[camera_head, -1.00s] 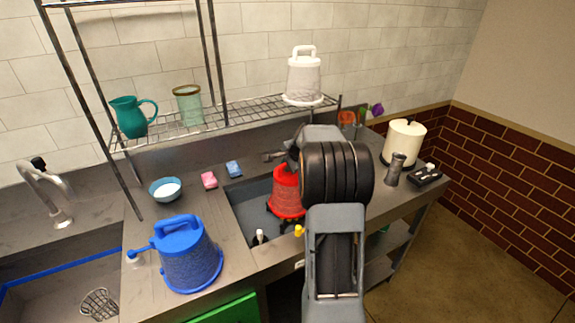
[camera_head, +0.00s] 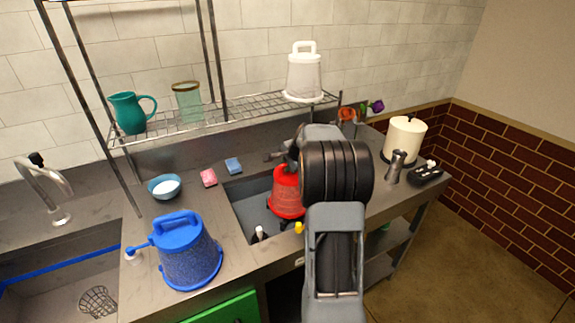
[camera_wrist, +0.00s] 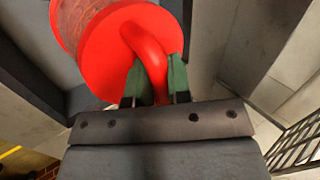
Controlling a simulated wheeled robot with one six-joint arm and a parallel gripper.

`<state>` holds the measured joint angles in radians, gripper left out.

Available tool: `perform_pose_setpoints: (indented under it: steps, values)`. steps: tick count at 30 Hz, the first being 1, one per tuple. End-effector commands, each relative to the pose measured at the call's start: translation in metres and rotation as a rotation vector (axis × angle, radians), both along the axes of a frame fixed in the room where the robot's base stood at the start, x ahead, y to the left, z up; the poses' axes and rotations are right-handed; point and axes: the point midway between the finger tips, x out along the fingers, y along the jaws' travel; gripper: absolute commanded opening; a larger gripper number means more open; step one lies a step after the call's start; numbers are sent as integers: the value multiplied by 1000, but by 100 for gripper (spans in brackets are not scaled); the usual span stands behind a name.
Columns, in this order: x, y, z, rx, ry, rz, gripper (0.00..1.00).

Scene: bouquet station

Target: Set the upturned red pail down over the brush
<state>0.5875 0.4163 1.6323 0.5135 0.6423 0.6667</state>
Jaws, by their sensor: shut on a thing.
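The red pail (camera_head: 286,193) is upside down over the dark sunken basin (camera_head: 243,208) in the counter. In the wrist view the pail (camera_wrist: 100,60) shows its flat red base and curved handle (camera_wrist: 148,50). My gripper (camera_wrist: 155,82) is shut on that handle, one green-padded finger on each side. In the head view my arm hides the fingers and the pail's right side. I cannot make out a brush for certain. A small white-tipped thing (camera_head: 260,232) stands at the basin's front, left of the pail. I cannot tell whether the pail's rim touches the basin floor.
A blue pail (camera_head: 188,250) stands left of the basin. A bowl (camera_head: 164,187), a pink sponge (camera_head: 208,177) and a blue sponge (camera_head: 233,166) lie behind. A white pail (camera_head: 303,74) is on the wire shelf. A grey pot (camera_head: 395,167) and cream canister (camera_head: 404,140) stand right.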

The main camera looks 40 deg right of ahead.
Motion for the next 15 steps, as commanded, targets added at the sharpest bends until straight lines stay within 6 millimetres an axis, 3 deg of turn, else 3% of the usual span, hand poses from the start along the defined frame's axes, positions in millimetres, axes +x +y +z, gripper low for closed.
perform_pose_setpoints:
  steps: [15]
  values:
    - [0, 0, -17, -1, -1, -1, 0]
